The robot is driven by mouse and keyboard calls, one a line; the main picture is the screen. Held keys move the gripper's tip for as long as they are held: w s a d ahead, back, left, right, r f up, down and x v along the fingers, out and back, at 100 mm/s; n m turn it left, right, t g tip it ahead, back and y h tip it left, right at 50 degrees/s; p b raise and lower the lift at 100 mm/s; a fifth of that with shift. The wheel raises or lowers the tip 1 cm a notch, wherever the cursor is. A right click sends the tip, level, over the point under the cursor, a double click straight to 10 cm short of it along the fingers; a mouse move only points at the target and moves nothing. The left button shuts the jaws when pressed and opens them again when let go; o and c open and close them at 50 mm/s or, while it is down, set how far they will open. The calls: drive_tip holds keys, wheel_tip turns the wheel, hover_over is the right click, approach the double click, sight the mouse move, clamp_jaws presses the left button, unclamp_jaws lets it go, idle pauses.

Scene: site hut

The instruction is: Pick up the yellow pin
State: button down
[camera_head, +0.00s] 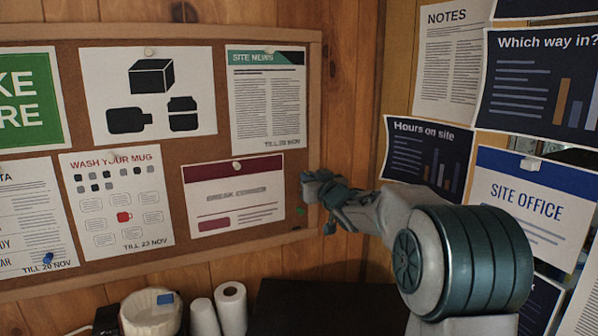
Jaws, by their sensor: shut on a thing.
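My gripper (318,190) is at the right edge of the cork board (95,149), in front of its wooden frame. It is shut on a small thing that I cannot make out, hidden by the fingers. No yellow pin shows anywhere in this view. A green pin (300,211) is in the cork just below and left of my gripper. A blue pin (47,259) is at the lower left, on a sheet marked "TILL 20 NOV".
White pins hold several sheets, including the "Break Corner" notice (235,194) left of my gripper. More posters, such as "Hours on site" (427,160), hang on the right wall. Below stand paper rolls (231,308) and a white-lined bin (151,312).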

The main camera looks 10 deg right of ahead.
drive_tip(key=shift+s+r, duration=0.1)
drive_tip(key=shift+s+d+r+p, duration=0.2)
drive_tip(key=shift+s+r+p, duration=0.2)
drive_tip(key=shift+s, duration=0.4)
drive_tip(key=shift+s+d+r+p, duration=0.3)
drive_tip(key=shift+s+r, duration=0.15)
drive_tip(key=shift+s, duration=0.3)
drive_tip(key=shift+s+d+r+p, duration=0.15)
drive_tip(key=shift+s+r+p, duration=0.25)
drive_tip(key=shift+s, duration=0.4)
